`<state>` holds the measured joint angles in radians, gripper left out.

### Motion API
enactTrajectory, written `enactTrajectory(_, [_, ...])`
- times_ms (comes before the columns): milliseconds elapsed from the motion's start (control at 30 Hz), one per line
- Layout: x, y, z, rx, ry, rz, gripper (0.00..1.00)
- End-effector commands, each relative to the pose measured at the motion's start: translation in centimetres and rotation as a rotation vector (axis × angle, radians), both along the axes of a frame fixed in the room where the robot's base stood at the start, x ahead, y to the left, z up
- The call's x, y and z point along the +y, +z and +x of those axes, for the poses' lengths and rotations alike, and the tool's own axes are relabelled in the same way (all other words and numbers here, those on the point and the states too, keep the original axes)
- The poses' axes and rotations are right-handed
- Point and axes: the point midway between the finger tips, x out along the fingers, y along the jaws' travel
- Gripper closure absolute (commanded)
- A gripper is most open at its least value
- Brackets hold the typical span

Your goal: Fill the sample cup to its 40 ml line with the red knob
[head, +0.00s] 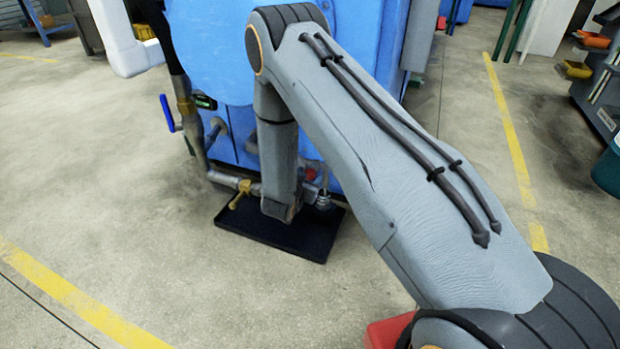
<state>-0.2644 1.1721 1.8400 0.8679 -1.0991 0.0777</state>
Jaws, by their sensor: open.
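A red spot, likely the red knob (310,174), shows low on the blue machine, just right of the end of my arm. Most of it is hidden or too small to make out. A small grey metallic piece (322,200) sits below it, above the black tray (262,228) on the floor. I cannot tell whether that piece is the sample cup or a fitting. No fill line can be made out. My forearm hangs down in front of the machine's lower pipes, its end over the tray. My gripper's fingers are hidden behind my arm.
The blue machine (215,45) stands behind my arm. A pipe with a yellow-handled valve (243,190) is left of my arm's end, and a blue lever (168,113) is higher on the left. Open concrete floor lies left and right, with yellow lines (80,300).

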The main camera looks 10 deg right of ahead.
Motion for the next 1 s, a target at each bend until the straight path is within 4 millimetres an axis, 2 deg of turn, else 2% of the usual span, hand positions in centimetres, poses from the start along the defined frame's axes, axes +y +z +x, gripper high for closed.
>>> enactTrajectory(167, [-0.75,-0.64,1.2,0.0,0.0,0.001,0.49])
enactTrajectory(467, [-0.84,-0.64,1.37,0.0,0.001,0.001,0.49])
enactTrajectory(700, [-0.84,-0.65,1.36,0.0,0.001,0.001,0.88])
enactTrajectory(733, [-0.82,-0.64,1.35,0.0,0.001,0.001,0.9])
enactTrajectory(1000, [-0.81,-0.6,1.34,0.018,0.0,-0.023,0.9])
